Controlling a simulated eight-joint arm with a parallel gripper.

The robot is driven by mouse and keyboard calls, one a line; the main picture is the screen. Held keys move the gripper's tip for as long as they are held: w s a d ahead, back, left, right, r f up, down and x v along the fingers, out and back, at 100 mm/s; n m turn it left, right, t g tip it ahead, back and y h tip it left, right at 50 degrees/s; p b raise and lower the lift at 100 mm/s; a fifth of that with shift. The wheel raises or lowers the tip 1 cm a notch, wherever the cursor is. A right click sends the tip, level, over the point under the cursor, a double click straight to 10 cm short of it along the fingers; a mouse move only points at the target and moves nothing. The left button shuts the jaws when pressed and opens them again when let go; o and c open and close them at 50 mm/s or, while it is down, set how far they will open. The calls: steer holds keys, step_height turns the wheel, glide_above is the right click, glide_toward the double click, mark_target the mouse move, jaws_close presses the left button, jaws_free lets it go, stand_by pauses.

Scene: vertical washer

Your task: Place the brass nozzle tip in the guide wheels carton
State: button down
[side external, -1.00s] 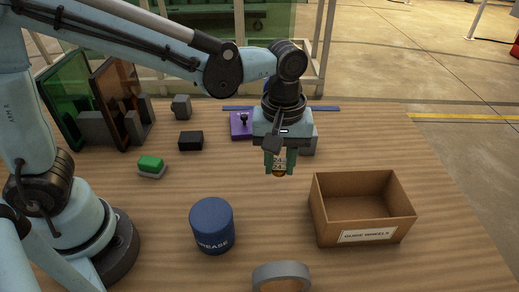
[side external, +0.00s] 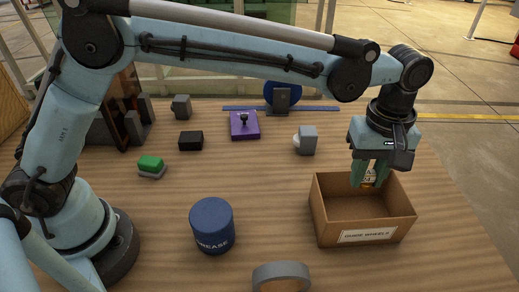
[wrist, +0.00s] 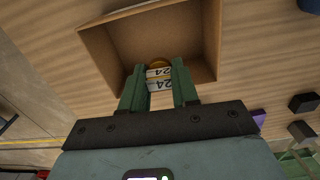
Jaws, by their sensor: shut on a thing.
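The guide wheels carton (side external: 340,237) is an open, empty-looking brown box with a white front label, at the right of the table. It also shows in the wrist view (wrist: 212,35). My gripper (side external: 369,184) is above the carton's far part, its green fingers pointing down. The nozzle tip (side external: 369,177) is mostly hidden between the fingers in the side view. I cannot tell whether its lower end is below the rim.
A blue grease tin (side external: 212,226) and a grey ring (side external: 281,277) stand left of and in front of the carton. A grey block with a white knob (side external: 307,140), a purple block (side external: 244,125), a black block (side external: 191,140) and a green-topped block (side external: 151,166) stand farther back.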

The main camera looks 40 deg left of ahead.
mark_target(353, 218)
steer(key=shift+w+d+f, duration=0.1)
steer(key=shift+d+f, duration=0.1)
steer(key=shift+d, duration=0.05)
step_height(353, 218, down, 10)
steer(key=shift+r, duration=0.15)
stand_by(0.3)
steer(key=c, duration=0.8)
jaws_free()
steer(key=shift+c, duration=0.2)
